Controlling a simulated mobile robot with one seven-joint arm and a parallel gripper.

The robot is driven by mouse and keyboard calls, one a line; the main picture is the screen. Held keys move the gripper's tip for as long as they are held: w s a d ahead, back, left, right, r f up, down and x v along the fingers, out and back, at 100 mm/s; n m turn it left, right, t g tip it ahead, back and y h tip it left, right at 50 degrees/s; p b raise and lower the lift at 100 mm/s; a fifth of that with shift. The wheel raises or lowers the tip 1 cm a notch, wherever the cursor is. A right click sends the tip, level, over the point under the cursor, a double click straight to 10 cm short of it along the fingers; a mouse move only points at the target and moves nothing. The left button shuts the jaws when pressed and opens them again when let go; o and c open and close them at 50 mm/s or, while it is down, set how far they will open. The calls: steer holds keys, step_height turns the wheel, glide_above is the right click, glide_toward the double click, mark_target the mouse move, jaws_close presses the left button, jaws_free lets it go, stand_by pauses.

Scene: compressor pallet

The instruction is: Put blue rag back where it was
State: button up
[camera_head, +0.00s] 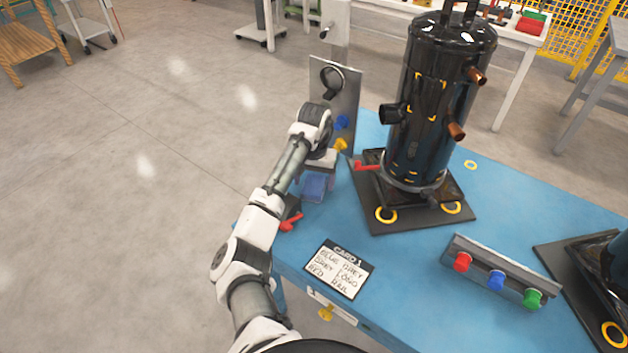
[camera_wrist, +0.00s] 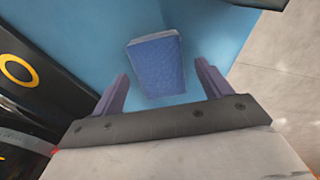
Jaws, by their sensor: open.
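The blue rag (camera_head: 314,187) is a folded block on the blue table top (camera_head: 520,215), near its left edge in the head view. In the wrist view the blue rag (camera_wrist: 156,64) lies just beyond and between my fingertips, with a gap on each side. My gripper (camera_wrist: 164,82) is open and empty. In the head view my gripper (camera_head: 317,180) is above and beside the rag, partly hidden by my arm.
A black compressor (camera_head: 437,110) stands on a dark base plate. A grey upright panel (camera_head: 345,105) with coloured knobs is behind my gripper. Red clamps (camera_head: 291,221) sit nearby. A card (camera_head: 338,269) and a three-button rail (camera_head: 497,274) lie to the front.

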mark_target(314, 185)
step_height(314, 185, up, 12)
steer(key=shift+f+p, duration=0.15)
steer(key=shift+p, duration=0.25)
